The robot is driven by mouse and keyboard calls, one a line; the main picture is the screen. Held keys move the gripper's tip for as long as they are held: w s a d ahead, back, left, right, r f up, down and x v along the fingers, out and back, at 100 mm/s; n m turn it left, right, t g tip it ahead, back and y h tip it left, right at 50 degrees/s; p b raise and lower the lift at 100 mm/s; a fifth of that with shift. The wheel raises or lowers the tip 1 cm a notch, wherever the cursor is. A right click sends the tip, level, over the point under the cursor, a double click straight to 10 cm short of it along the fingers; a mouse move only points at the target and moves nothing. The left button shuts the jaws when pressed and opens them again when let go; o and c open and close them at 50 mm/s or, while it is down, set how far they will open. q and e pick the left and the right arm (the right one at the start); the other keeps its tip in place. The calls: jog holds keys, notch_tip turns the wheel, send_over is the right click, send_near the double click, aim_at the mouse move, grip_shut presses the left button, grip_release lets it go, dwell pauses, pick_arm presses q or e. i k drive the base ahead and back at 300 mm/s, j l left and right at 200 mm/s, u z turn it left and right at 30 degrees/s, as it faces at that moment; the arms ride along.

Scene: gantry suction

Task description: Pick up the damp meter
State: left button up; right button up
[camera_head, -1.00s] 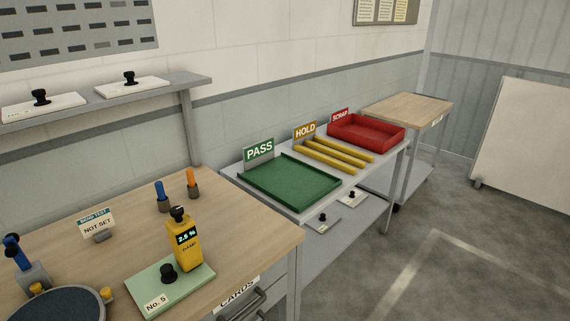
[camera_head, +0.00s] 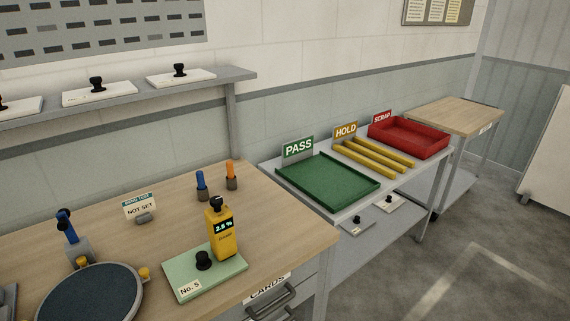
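The damp meter (camera_head: 222,236) is a yellow handheld block with a black top knob and a dark display reading about 2.5 %. It stands upright at the back right of a pale green plate (camera_head: 178,283) labelled No. 5, which lies on the wooden bench. A black knob (camera_head: 204,261) rises from the plate just left of the meter. Neither of my grippers shows in the head view.
A round dark disc (camera_head: 90,297) with yellow knobs lies left of the plate. A NOT SET sign (camera_head: 140,207) and blue and orange-handled tools (camera_head: 231,175) stand behind. PASS green tray (camera_head: 328,183), HOLD yellow bars (camera_head: 374,156) and SCRAP red tray (camera_head: 408,137) are on the right-hand table.

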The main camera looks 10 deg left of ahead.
aim_at(220, 226)
jog(key=i+l+u, duration=0.65)
jog(key=l+u, duration=0.2)
jog(key=i+l+u, duration=0.25)
jog(key=l, duration=0.2)
jog(key=k+j, duration=0.05)
jog(key=k, duration=0.05)
